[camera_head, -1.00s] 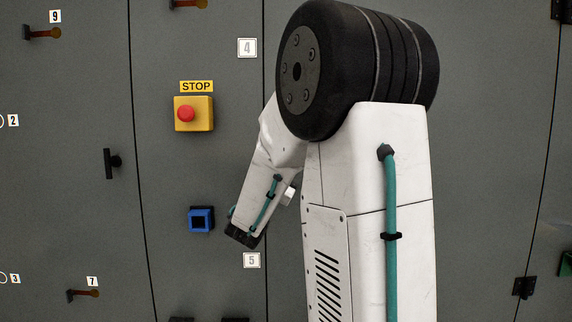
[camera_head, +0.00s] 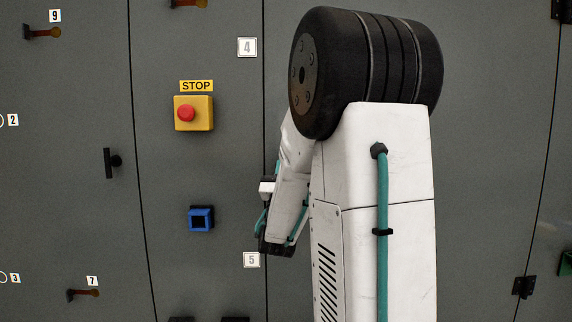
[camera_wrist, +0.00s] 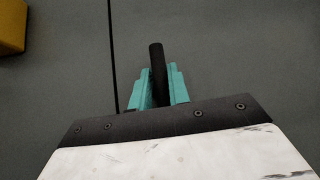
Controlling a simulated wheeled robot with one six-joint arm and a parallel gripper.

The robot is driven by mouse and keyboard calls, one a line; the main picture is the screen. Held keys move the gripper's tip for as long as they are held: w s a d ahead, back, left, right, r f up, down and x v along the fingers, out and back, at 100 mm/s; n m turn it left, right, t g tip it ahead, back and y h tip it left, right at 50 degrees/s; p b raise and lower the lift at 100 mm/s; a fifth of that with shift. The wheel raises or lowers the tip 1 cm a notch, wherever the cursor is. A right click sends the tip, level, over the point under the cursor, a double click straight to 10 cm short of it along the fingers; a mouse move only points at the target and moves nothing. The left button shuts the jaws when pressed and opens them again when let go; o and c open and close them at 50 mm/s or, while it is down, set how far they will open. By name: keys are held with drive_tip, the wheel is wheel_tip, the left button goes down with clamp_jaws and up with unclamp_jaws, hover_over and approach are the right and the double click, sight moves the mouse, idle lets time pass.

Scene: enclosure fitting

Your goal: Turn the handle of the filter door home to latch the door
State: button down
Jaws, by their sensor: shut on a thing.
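In the wrist view a black bar-shaped handle (camera_wrist: 157,58) stands out between the teal fingers of my gripper (camera_wrist: 160,84). The fingers are shut on it, one on each side. The handle's end reaches a little past the fingertips. Behind it is the plain grey panel (camera_wrist: 240,50), and a dark seam runs down to the left of the handle. In the head view my arm hides the handle and my fingers. No label in view names the filter door.
A yellow stop box (camera_head: 180,115) with a red button is left of my arm. A blue square fitting (camera_head: 201,219) is below it. Another black handle (camera_head: 112,163) is further left. A yellow thing (camera_wrist: 10,25) shows at the wrist view's top left.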

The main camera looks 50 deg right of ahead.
drive_tip(key=shift+f, duration=0.1)
drive_tip(key=c, duration=1.4)
unclamp_jaws()
drive_tip(key=shift+d, duration=0.1)
drive_tip(key=shift+s+a+f, duration=0.15)
drive_tip(key=shift+a+f, duration=0.1)
drive_tip(key=shift+a, duration=0.05)
drive_tip(key=v, duration=0.7)
